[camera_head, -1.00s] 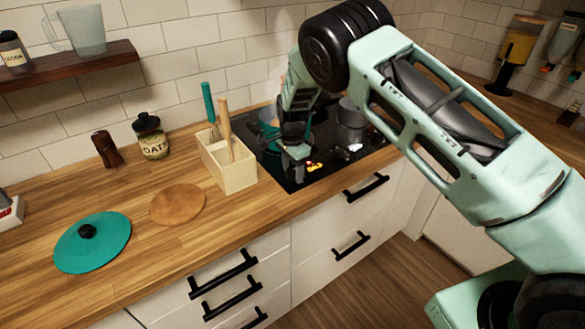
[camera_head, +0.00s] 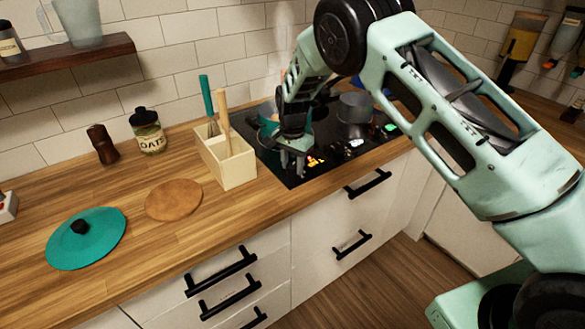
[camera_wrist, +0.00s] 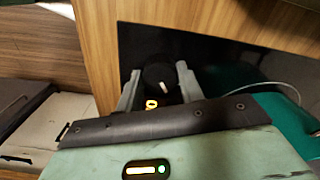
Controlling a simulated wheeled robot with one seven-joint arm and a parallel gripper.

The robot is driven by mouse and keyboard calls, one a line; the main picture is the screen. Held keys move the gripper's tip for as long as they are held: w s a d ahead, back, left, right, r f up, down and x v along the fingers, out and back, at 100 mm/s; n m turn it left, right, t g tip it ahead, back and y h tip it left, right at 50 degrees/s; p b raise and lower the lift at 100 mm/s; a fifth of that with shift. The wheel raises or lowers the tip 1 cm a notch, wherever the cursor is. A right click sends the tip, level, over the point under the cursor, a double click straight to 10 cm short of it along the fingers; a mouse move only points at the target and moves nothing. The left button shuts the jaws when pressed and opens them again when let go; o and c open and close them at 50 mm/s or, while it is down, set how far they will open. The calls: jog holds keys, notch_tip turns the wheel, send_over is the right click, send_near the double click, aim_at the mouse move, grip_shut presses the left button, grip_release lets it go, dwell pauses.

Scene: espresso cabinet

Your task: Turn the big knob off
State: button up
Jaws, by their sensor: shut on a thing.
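In the wrist view, the big knob (camera_wrist: 158,82) is black and round with a short white mark on its face. It sits on the black cooktop, between the two pale fingers of my gripper (camera_wrist: 157,88), which is shut on it. In the head view, my gripper (camera_head: 293,163) reaches down to the front left part of the cooktop (camera_head: 300,180). There the knob is hidden by the fingers. An orange glowing mark (camera_head: 316,161) shows just right of the fingers, and a yellow-orange glow lies beside the knob in the wrist view (camera_wrist: 151,104).
A teal pot (camera_head: 267,130) stands behind my gripper, and a grey pot (camera_head: 354,108) stands to its right. A wooden utensil box (camera_head: 238,172) is close on the left. A teal lid (camera_head: 95,245) and a round board (camera_head: 174,200) lie on the counter.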

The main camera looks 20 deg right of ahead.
aim_at(293, 165)
jog(key=n+b, duration=0.2)
jog(key=n, duration=0.3)
jog(key=shift+n, duration=0.4)
jog(key=n+b, duration=0.2)
jog(key=n, duration=0.3)
jog(key=shift+n, duration=0.3)
jog(key=o, duration=1)
jog(key=shift+r, duration=0.1)
notch_tip(293, 165, up, 17)
jog(key=b, duration=0.3)
jog(key=shift+r, duration=0.15)
